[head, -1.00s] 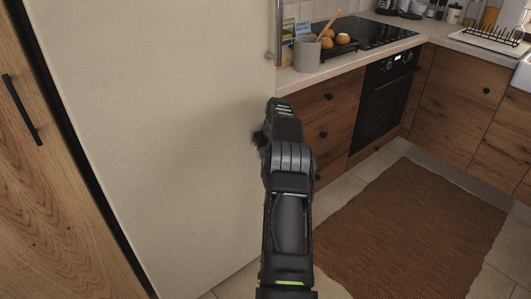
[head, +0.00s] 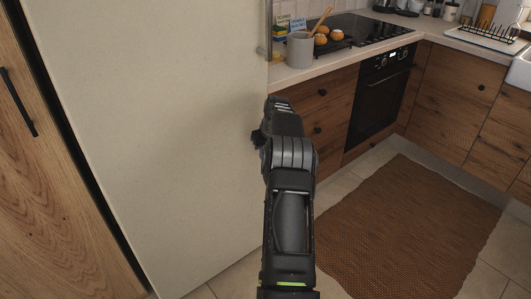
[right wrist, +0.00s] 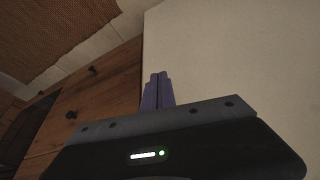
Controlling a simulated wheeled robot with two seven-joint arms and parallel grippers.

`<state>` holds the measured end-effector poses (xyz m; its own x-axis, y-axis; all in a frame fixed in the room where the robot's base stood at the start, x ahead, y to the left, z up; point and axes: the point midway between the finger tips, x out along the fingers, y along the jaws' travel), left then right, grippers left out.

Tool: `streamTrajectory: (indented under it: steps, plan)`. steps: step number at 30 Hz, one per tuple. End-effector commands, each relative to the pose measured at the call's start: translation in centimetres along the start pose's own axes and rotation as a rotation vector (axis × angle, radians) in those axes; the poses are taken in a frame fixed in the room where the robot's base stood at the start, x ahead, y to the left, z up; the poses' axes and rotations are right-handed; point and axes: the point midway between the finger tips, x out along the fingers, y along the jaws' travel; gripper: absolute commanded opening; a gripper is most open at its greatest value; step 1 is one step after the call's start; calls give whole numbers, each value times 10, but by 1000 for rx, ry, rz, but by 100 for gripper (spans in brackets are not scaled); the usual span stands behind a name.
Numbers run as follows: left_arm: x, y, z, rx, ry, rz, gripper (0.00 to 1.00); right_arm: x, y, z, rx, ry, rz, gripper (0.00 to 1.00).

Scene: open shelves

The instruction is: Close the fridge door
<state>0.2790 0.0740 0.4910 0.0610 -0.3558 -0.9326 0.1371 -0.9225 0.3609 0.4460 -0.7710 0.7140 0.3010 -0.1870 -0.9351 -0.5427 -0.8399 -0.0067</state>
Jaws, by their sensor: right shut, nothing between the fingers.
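The fridge door (head: 150,130) is the large, plain cream panel filling the left half of the head view. A vertical metal handle (head: 267,35) runs along its upper right edge. In the right wrist view the cream door (right wrist: 235,55) fills the right side. My right gripper (head: 257,138) is at the door's right edge, partly hidden behind my own wrist. In the right wrist view its fingers (right wrist: 158,90) are together and empty, at the door's edge. I cannot tell whether they touch it, or how far open the door stands. My left gripper is not in view.
A wooden cabinet (head: 55,190) stands at the left, with a dark gap beside the door. Right of the door are wooden drawers (head: 325,110), an oven (head: 380,95) and a counter with a utensil cup (head: 300,48). A brown rug (head: 410,225) lies on the open floor.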

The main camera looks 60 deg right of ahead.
Motion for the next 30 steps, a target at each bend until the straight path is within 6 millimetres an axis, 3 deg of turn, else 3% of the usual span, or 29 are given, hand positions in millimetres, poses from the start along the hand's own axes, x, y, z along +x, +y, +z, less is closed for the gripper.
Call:
streamTrajectory:
  steps: [1, 9, 15, 30]
  plan:
    - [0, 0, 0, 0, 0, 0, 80, -14, 3, -2, 0, 6, 4, 0]
    - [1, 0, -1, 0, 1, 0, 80, -66, 9, 1, 0, 1, 6, 0]
    - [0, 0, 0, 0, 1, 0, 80, -92, 11, 2, 0, -3, 5, 0]
    - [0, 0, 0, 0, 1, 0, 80, -97, 11, 3, 0, -5, 5, 0]
